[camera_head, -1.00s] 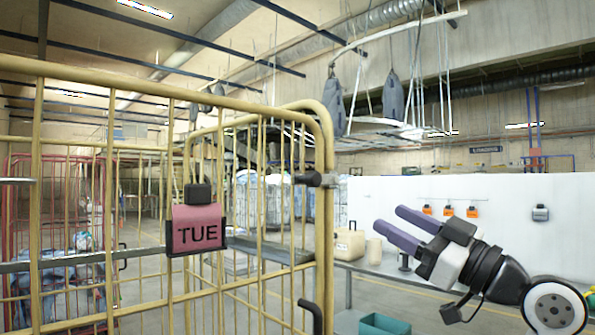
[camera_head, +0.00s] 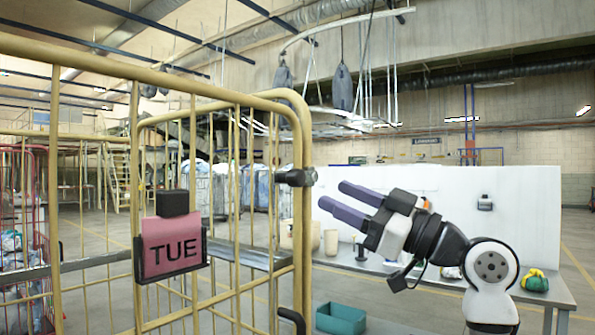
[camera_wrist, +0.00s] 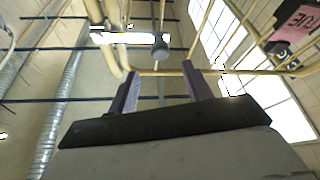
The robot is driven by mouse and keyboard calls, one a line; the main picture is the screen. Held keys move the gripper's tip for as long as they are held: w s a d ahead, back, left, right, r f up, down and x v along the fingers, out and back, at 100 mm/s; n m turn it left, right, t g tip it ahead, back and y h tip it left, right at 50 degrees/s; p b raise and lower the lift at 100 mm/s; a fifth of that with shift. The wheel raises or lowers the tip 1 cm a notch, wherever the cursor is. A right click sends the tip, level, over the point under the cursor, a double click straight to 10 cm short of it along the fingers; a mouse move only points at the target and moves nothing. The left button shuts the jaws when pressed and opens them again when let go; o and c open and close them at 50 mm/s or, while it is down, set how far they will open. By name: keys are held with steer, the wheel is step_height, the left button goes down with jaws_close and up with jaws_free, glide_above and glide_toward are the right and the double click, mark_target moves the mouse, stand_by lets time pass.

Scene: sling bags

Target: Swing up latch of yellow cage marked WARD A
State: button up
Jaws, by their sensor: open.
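A yellow cage (camera_head: 303,240) of bars fills the left and middle of the head view. Its hanging sign (camera_head: 173,245) is pink and reads TUE; no WARD A mark is legible. A dark latch-like fitting (camera_head: 296,177) sits on the cage's right upright, with a dark curved handle (camera_head: 291,320) lower down. My gripper (camera_head: 347,200) is open and empty, right of the fitting and apart from it. In the wrist view, my gripper (camera_wrist: 160,92) has its purple fingers spread, with yellow bars and a dark round knob (camera_wrist: 160,48) beyond them.
A table with a white panel (camera_head: 480,215) stands behind my arm. A yellow-green bundle (camera_head: 535,281) lies on its right end. A teal bin (camera_head: 341,318) is below. A red cage (camera_head: 35,170) stands at far left. Open floor shows at right.

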mark_target(302, 179)
steer(key=p+x, duration=0.2)
steer(key=x, duration=0.6)
steer(key=shift+w+a+r, duration=0.15)
steer(key=shift+w+a, duration=0.05)
steer(key=shift+a, duration=0.15)
jaws_close()
